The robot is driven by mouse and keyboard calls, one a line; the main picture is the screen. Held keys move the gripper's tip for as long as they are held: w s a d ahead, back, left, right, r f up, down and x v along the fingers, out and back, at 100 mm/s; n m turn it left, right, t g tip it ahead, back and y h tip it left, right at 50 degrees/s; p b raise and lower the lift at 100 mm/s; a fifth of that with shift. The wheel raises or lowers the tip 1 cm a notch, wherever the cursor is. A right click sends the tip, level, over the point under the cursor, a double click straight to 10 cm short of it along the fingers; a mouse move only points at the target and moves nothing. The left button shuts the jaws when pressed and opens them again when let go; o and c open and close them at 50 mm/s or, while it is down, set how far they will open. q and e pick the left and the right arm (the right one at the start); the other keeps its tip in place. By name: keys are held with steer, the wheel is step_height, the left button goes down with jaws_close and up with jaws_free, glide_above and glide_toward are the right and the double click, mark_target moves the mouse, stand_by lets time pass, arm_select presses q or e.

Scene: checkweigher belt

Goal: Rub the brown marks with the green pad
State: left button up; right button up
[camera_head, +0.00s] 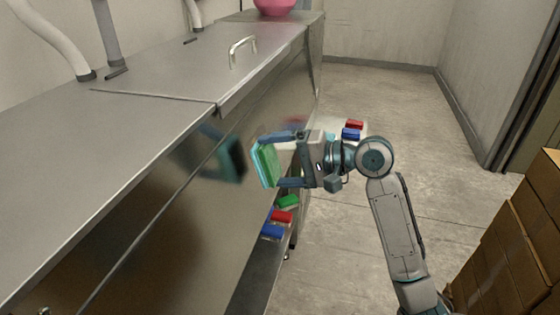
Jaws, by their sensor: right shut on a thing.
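My right gripper (272,160) is shut on the green pad (266,166) and holds it upright beside the shiny steel front panel (200,200). The pad's face is turned toward the panel. A dark reflection of the gripper and pad shows in the panel, with a gap between it and the pad, so the pad looks apart from the steel. I cannot make out brown marks in this view; the pad, gripper or reflections may hide them. My left gripper is not in view.
Red (282,216), blue (272,231) and green (288,201) blocks lie on a low ledge below my gripper. Red and blue blocks (351,134) sit behind it. A handle (242,50) and pink bowl (274,6) are on the steel top. Cardboard boxes (510,240) stand at right.

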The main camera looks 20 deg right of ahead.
steer(key=shift+p+x, duration=0.3)
steer(key=shift+x, duration=0.65)
stand_by(0.3)
